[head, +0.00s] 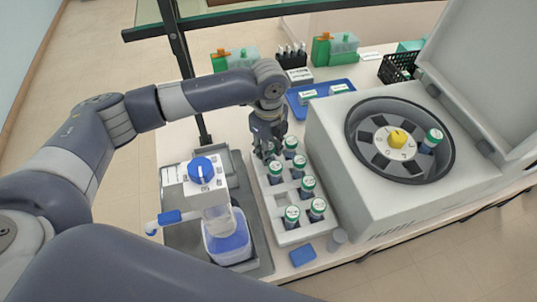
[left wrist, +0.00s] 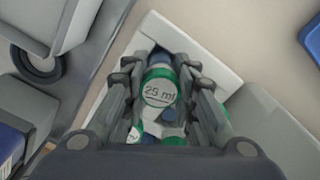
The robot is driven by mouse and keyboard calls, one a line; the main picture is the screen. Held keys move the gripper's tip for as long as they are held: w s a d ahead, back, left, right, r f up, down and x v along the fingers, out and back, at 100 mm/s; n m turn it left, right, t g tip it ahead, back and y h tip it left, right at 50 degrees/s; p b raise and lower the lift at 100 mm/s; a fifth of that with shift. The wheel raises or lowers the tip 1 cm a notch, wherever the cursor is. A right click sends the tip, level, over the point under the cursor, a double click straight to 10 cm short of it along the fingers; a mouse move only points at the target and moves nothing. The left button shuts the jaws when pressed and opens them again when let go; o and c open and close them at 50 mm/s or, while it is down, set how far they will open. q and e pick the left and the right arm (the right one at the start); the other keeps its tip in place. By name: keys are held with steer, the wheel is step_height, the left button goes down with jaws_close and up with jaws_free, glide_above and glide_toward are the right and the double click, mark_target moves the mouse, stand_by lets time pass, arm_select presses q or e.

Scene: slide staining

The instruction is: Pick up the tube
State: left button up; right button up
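A white rack (head: 266,208) stands left of the centrifuge and holds several upright tubes with green-and-white caps, such as one tube (head: 308,187). My left gripper (head: 267,152) points down at the rack's far left corner. In the left wrist view a tube with a green cap marked "25 ml" (left wrist: 160,92) is between the fingers of my left gripper (left wrist: 164,68). The fingers flank it closely; whether they press on it I cannot tell. Its lower part is mostly hidden. Another tube (head: 432,141) sits in the centrifuge rotor. My right gripper is not in view.
The open centrifuge (head: 345,150) stands close on the right, its lid raised. A blue tray (head: 346,84) and green boxes (head: 322,50) are behind. A blue block (head: 302,255) lies near the front edge.

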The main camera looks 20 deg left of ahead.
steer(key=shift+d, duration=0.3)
